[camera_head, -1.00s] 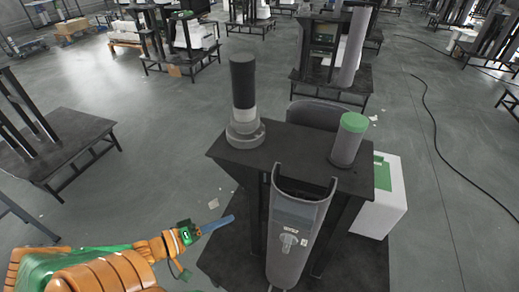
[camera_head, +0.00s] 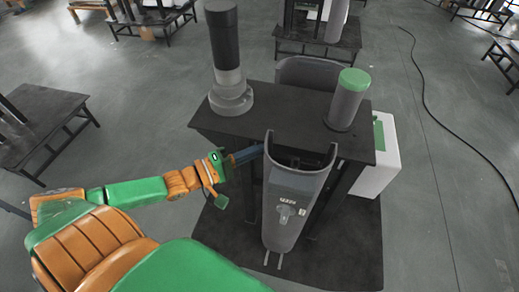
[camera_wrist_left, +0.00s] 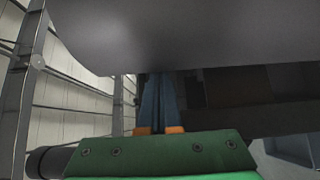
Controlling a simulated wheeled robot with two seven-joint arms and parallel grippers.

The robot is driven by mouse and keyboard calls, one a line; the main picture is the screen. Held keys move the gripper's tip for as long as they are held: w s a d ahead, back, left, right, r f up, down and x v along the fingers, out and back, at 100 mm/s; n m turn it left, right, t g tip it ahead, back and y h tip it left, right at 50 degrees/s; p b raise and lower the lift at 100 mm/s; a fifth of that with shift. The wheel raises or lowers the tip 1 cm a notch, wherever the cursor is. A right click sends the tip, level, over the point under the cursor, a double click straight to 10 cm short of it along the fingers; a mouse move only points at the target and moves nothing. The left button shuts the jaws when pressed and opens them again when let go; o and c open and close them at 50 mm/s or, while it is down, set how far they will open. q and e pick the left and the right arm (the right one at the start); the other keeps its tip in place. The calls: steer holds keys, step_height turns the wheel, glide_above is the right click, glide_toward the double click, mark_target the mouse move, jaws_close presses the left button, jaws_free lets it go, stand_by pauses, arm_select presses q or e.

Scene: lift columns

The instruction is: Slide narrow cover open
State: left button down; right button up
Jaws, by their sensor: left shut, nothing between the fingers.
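The narrow cover (camera_head: 287,212) is a grey curved panel standing upright at the front of the black table, with a small knob and a label on its face. My left gripper (camera_head: 258,149) is shut and empty, its blue fingers reaching to the cover's upper left edge. In the left wrist view the fingers (camera_wrist_left: 160,98) lie together below a large smooth grey surface (camera_wrist_left: 190,35), probably the cover. I cannot tell whether the fingertips touch it. My right gripper is not in view.
The black table (camera_head: 273,120) carries a tall black and grey column (camera_head: 226,60) at left and a green-capped grey cylinder (camera_head: 347,101) at right. A white and green box (camera_head: 380,165) stands on the right. Open floor lies further right.

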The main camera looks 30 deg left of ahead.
mark_target(265, 168)
arm_select(q)
steer(key=s+p, duration=0.1)
steer(key=s, duration=0.1)
steer(key=s+d+p, duration=0.1)
steer(key=s+p, duration=0.3)
steer(key=s, duration=0.1)
steer(key=shift+d+r, duration=0.1)
steer(key=shift+d, duration=0.3)
steer(key=shift+w, duration=0.1)
